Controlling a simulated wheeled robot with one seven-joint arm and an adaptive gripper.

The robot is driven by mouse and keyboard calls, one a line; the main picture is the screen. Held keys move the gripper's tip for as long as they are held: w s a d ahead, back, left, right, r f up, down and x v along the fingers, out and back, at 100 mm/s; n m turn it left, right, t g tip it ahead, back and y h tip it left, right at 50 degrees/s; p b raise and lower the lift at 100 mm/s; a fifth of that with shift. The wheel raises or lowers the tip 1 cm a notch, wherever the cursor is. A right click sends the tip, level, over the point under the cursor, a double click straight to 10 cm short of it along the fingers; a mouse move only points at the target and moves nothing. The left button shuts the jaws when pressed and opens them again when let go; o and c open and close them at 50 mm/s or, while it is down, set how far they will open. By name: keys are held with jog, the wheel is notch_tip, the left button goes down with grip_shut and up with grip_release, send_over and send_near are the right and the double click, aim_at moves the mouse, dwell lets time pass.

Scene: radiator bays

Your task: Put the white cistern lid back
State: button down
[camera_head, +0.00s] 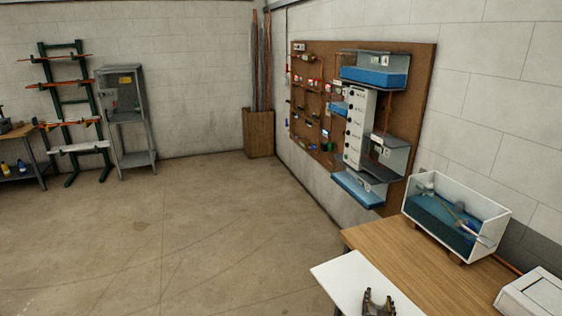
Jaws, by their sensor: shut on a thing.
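The white cistern lid (345,276) is a flat white panel at the bottom of the view, overlapping the near left part of the wooden bench. My gripper (378,301) is at the bottom edge, shut on the lid. I cannot tell how high the lid is above the bench, and its near part is cut off by the frame. The white cistern (496,234) stands on the bench to the right of and beyond my gripper. Its top is open, and blue water and a float arm show inside. The lid and cistern are apart.
The wooden bench (425,262) stands along the right wall. A white box (538,292) is at its right end. A brown board (425,85) with pipes, valves and blue tanks hangs on the wall beyond. A grey cabinet (122,110) stands far left. The floor at left is clear.

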aim_at(358, 312)
jog(key=a+f+n+y, duration=0.1)
jog(key=a+f, duration=0.1)
jog(key=a+f+n+y, duration=0.1)
jog(key=a+f, duration=0.2)
jog(key=shift+a+f+t+y, duration=0.15)
jog(key=shift+a+t+y, duration=0.15)
jog(key=shift+y, duration=0.1)
jog(key=s+a+f+n+y, duration=0.1)
jog(key=s+a+f, duration=0.2)
jog(key=f, duration=0.5)
jog(key=shift+a+f+n+y, duration=0.15)
jog(key=shift+a+n+y, duration=0.25)
jog(key=shift+a, duration=0.1)
